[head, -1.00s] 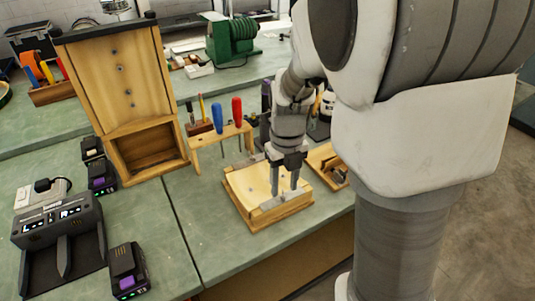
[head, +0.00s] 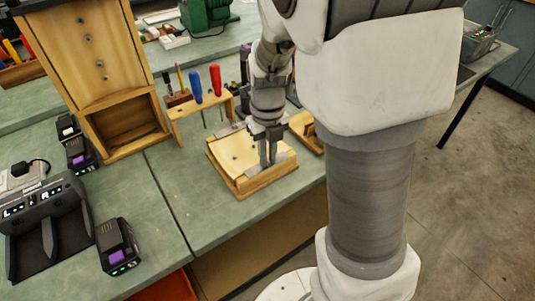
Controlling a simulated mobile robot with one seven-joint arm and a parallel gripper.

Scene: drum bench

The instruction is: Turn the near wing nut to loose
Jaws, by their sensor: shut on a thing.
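A light wooden block with a base (head: 228,156) lies on the green bench. A grey metal strip (head: 247,172) lies along its near edge. My gripper (head: 267,164) points straight down at the near right part of this block, with its fingertips at the metal strip. Its fingers are close together, shut on the near wing nut, which is too small and covered by the fingers to make out. Small dark spots show on the block's top; I cannot tell whether one is another wing nut.
A wooden rack (head: 203,103) with red and blue screwdrivers stands behind the block. A tall wooden cabinet (head: 95,75) is to the left. A charger (head: 45,215) and battery packs (head: 117,247) lie at the left. A small wooden tray (head: 306,130) is right of the gripper.

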